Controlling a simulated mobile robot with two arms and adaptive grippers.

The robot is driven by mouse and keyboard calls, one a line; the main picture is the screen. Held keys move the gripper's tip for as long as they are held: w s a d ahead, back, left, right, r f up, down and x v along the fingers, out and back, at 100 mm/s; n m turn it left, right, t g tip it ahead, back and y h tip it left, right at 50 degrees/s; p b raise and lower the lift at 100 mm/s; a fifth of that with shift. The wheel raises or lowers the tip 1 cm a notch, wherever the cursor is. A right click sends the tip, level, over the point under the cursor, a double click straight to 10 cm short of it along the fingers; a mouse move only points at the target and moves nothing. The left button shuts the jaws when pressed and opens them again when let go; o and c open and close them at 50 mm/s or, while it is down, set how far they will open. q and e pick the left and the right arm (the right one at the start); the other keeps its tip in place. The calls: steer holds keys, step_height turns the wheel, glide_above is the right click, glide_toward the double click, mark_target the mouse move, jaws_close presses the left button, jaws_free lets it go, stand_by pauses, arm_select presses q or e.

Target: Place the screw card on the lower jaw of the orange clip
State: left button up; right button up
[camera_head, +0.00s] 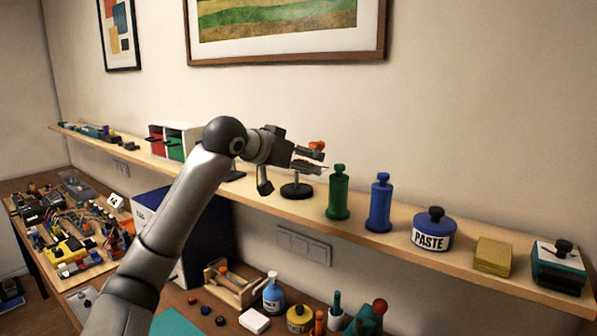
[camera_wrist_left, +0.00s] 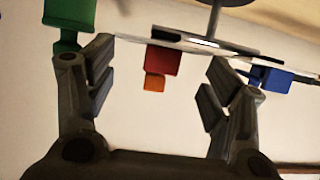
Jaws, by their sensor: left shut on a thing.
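The orange clip (camera_head: 317,146) shows above a black round stand (camera_head: 297,190) on the wall shelf. My left gripper (camera_head: 308,160) is at the clip, just above the stand. In the left wrist view, which is upside down, a thin pale and dark plate (camera_wrist_left: 185,40) runs edge-on across the gap between the fingers of my left gripper (camera_wrist_left: 158,85). I take it to be the screw card, held by the gripper. The stand's stem meets this thin strip, and a red and orange block (camera_wrist_left: 160,62) is beside it. Whether the card touches the lower jaw I cannot tell. My right gripper is not in view.
A green bottle (camera_head: 338,195), a blue bottle (camera_head: 380,203) and a blue paste jar (camera_head: 434,230) stand to the right on the shelf (camera_head: 470,258). A white cabinet with red and green drawers (camera_head: 168,143) stands to the left. The wall is behind.

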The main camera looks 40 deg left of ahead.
arm_select(q)
steer(key=shift+s+f, duration=0.1)
steer(key=shift+f, duration=0.15)
steer(key=o, duration=0.9)
steer(key=b+v, duration=0.3)
steer(key=v, duration=0.9)
